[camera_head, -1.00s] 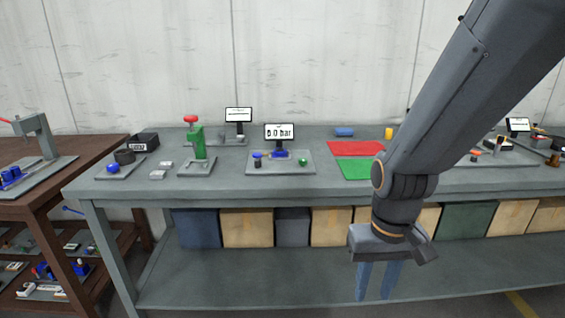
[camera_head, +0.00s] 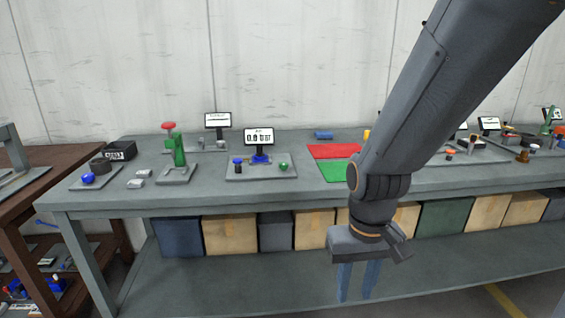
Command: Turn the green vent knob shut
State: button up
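The green vent knob (camera_head: 283,167) is a small round knob on the right part of a light grey plate (camera_head: 240,175) on the grey bench. A display reading about 0.0 bar (camera_head: 258,137) stands behind it on the same plate, with a blue part (camera_head: 260,160) at its foot. A dark knob with a blue top (camera_head: 238,165) is at the plate's left. My gripper (camera_head: 357,285) points down in front of the bench, right of the knob and lower in the picture. Its two blue-grey fingers are apart with nothing between them. The knob's turn position is too small to tell.
A red mat (camera_head: 333,150) and a green mat (camera_head: 335,172) lie right of the plate, partly behind my arm. A green screw jack with a red top (camera_head: 178,150) stands left. Boxes (camera_head: 230,232) fill the shelf below. A brown table (camera_head: 40,175) is at far left.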

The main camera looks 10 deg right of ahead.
aim_at(282, 165)
jog(key=u, duration=0.6)
jog(key=i, duration=0.8)
jog(key=z, duration=0.1)
